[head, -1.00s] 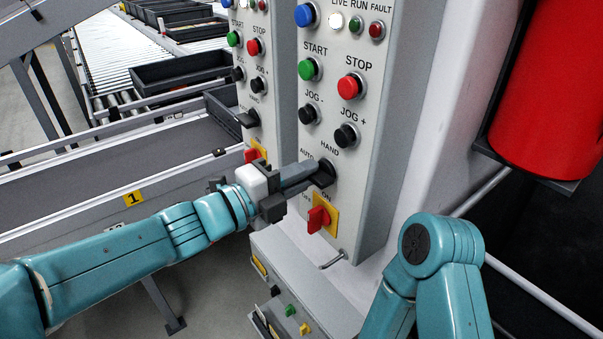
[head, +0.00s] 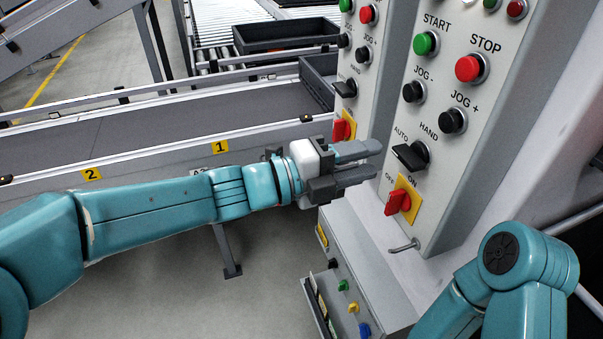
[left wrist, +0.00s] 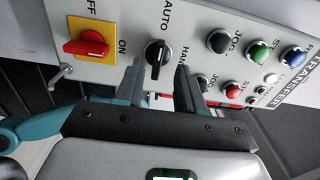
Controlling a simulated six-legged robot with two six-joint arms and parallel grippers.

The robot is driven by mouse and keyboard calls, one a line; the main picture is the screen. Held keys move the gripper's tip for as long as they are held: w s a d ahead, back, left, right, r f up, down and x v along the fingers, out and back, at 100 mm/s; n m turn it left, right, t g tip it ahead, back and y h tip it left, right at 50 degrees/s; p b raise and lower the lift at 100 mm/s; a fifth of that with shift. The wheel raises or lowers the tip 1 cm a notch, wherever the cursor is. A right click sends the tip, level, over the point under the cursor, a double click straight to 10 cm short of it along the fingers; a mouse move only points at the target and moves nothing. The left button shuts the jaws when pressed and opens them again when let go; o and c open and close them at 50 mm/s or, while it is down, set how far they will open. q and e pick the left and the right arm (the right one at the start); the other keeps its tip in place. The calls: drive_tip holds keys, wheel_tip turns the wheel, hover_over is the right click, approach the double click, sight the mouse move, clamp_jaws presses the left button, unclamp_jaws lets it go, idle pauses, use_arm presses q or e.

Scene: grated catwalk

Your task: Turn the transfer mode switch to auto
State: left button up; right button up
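The transfer mode switch (head: 411,155) is a black knob below the AUTO and HAND labels on the right grey panel. Its handle lies about level, its end toward the left, the AUTO side. In the left wrist view the knob (left wrist: 157,57) shows beside AUTO and HAND, on a panel marked TRANSFER. My left gripper (head: 372,162) is left of the knob, apart from it, with its two fingers spread and nothing between them. In the left wrist view the open fingers (left wrist: 160,82) point at the panel just below the knob. My right gripper is out of view.
A red ON/OFF switch on a yellow plate (head: 405,201) sits just below the knob. Green (head: 425,43) and red (head: 468,68) buttons and black jog buttons are above. A second similar panel (head: 361,70) stands to the left. A conveyor (head: 120,140) lies behind my left arm.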

use_arm(q)
drive_tip(key=v, duration=1)
drive_tip(key=shift+a, duration=0.25)
drive_tip(key=w+a+f+n+t+y+p, duration=0.1)
drive_tip(key=a+f+n+y+p, duration=0.25)
drive_tip(key=f+n, duration=0.8)
drive_tip(key=w+a+f+n+t+y+p, duration=0.15)
drive_tip(key=f+n+y+p, duration=0.4)
drive_tip(key=f, duration=1.05)
drive_tip(key=s+a+f+n+g+y, duration=0.2)
drive_tip(key=s+f+n+g, duration=0.2)
drive_tip(key=s+f+n, duration=0.3)
drive_tip(key=s+a+f+n+g+y, duration=0.2)
drive_tip(key=s+f+n, duration=0.5)
drive_tip(key=s, duration=0.5)
drive_tip(key=a+n+g, duration=0.1)
drive_tip(key=n+g, duration=0.1)
drive_tip(key=shift+a+n+b, duration=0.2)
drive_tip(key=shift+n+b, duration=0.2)
